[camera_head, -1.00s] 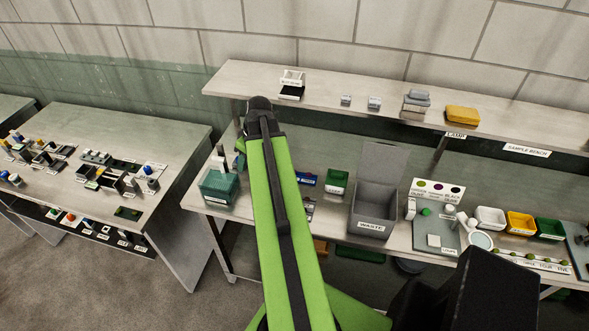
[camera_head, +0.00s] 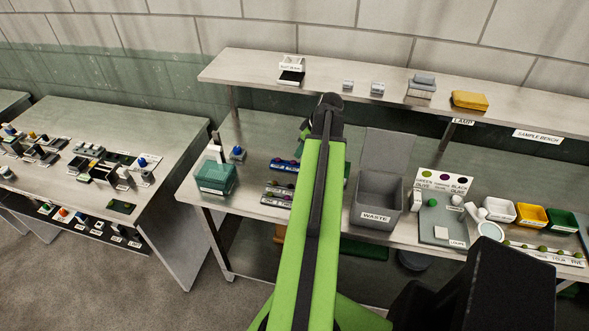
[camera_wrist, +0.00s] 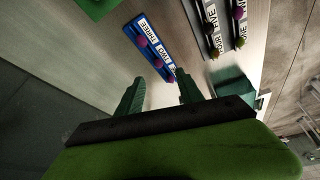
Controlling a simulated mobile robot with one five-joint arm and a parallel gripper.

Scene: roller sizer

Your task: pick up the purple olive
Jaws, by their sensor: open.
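Several purple olives (camera_wrist: 143,41) sit along a blue rack (camera_wrist: 131,29) with numbered white labels in the wrist view. The purple olive nearest my gripper (camera_wrist: 160,77) is at the rack's lower end, between and just beyond the fingertips. My gripper's two green fingers are apart with nothing between them. In the head view the blue rack (camera_head: 284,165) lies on the bench just left of my arm, with its olives small. My gripper is mostly hidden behind my arm there.
A grey rack (camera_head: 277,194) with darker olives lies beside the blue one. A teal box (camera_head: 215,177) stands left. The grey waste bin (camera_head: 376,199) and a grey loupe plate (camera_head: 440,225) stand right. A shelf (camera_head: 330,85) runs above the bench.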

